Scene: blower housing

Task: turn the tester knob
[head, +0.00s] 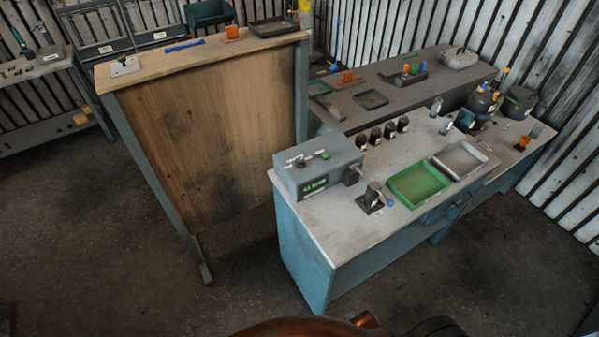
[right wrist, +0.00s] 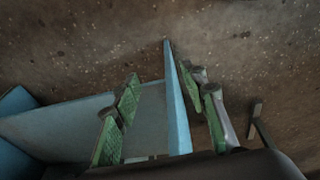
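The tester (head: 325,187) is a grey-blue box on the near left end of the light-topped bench (head: 335,222) in the head view. Its front has a dark display with green characters. A small dark knob (head: 301,164) stands on its top, among small labels. My right gripper (right wrist: 168,112) shows in the right wrist view, with its green-padded fingers wide apart and nothing held between them. Blue bench panels and the floor show behind the fingers; the tester and knob are not seen there. My left gripper is in neither view.
A green tray (head: 419,203) and a pale tray (head: 463,178) lie right of the tester. A small black stand (head: 370,206) with a metal part is beside it. Several dark parts stand behind. A tall wooden panel (head: 210,130) stands to the left. Floor in front is clear.

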